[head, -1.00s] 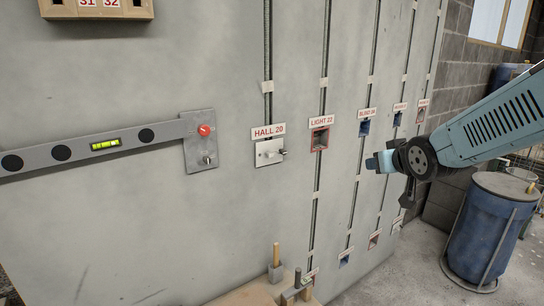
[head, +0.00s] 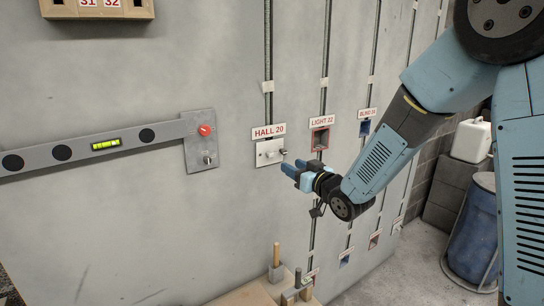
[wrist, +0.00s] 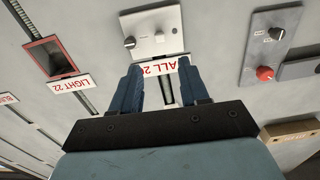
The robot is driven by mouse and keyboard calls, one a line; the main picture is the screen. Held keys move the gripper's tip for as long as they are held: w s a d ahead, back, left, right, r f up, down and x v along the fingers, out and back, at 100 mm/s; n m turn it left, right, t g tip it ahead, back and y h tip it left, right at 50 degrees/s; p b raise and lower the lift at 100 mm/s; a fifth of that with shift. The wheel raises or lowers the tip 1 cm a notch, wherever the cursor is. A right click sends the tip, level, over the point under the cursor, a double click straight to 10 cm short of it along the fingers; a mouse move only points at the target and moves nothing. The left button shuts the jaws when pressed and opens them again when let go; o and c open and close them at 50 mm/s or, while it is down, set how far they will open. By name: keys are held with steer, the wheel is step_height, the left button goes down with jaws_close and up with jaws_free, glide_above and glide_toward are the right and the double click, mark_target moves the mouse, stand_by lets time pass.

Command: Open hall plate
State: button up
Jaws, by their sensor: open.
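The hall plate (head: 268,152) is a small white plate on the grey wall, with a knob at its right edge. The HALL 20 label (head: 268,131) is just above it. In the wrist view the plate (wrist: 155,32) is upside down, with a dark knob and a small white stud; it lies beyond my fingertips. My gripper (head: 292,174) is to the right of and slightly below the plate in the head view, open and empty. In the wrist view my gripper (wrist: 160,80) has two blue fingers apart, with part of the label (wrist: 165,66) showing between them.
A grey spirit level (head: 90,146) and a panel with a red button (head: 205,130) are on the wall to the left. The LIGHT 22 box (head: 320,139) is close on the right. A wooden bench with tools (head: 255,293) stands below. A blue barrel (head: 470,235) is at right.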

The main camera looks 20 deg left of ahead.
mark_target(272, 154)
steer(key=x, duration=1.1)
steer(key=shift+w+a, duration=0.2)
steer(key=shift+w, duration=0.05)
steer(key=shift+c, duration=0.3)
jaws_close()
